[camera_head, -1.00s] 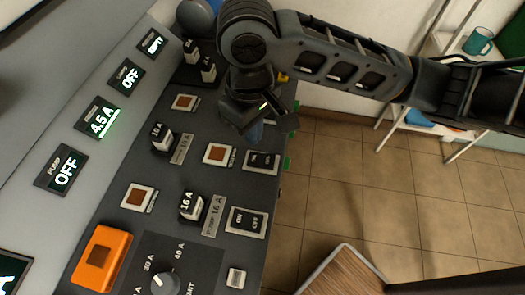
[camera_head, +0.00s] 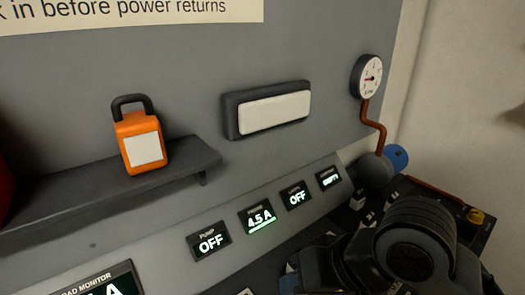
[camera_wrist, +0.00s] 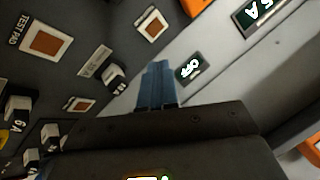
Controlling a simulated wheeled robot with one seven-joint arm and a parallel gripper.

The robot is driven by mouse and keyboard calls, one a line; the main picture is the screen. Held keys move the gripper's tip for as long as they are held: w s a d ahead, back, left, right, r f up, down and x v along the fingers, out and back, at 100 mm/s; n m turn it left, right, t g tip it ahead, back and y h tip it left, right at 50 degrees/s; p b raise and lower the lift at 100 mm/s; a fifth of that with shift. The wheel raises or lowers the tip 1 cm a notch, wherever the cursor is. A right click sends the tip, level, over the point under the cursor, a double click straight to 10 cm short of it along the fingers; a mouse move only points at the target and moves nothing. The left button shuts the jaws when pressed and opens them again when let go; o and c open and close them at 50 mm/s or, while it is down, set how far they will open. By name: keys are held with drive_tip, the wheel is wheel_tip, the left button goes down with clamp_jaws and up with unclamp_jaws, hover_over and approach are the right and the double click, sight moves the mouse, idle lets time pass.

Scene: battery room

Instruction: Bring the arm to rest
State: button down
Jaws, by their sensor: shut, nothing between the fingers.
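My gripper (camera_wrist: 155,86) shows in the wrist view as two blue fingers pressed together with nothing between them. It is above the dark control panel (camera_wrist: 85,25), apart from it as far as I can tell. In the head view my arm (camera_head: 410,245) is folded at the lower right, in front of the panel. The fingertips cannot be made out clearly there.
An orange padlock (camera_head: 142,145) stands on a grey shelf (camera_head: 90,195). Displays include a pump one reading OFF (camera_head: 210,241) and one reading 4.5 A (camera_head: 258,216).

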drive_tip(key=w+a+r+m+t+y, duration=0.1)
drive_tip(key=a+r+m+t+y, duration=0.3)
drive_tip(key=a+r+t, duration=0.35)
drive_tip(key=s+d+f+m+t+h, duration=0.45)
drive_tip(key=s+d+f+h, duration=0.5)
drive_tip(key=s, duration=0.55)
drive_tip(key=s+d+n+g, duration=0.1)
drive_tip(key=s+d+n, duration=0.5)
drive_tip(key=s+d, duration=0.8)
drive_tip(key=s, duration=0.3)
drive_tip(key=shift+r+n+h, duration=0.15)
drive_tip(key=shift+n+h, duration=0.2)
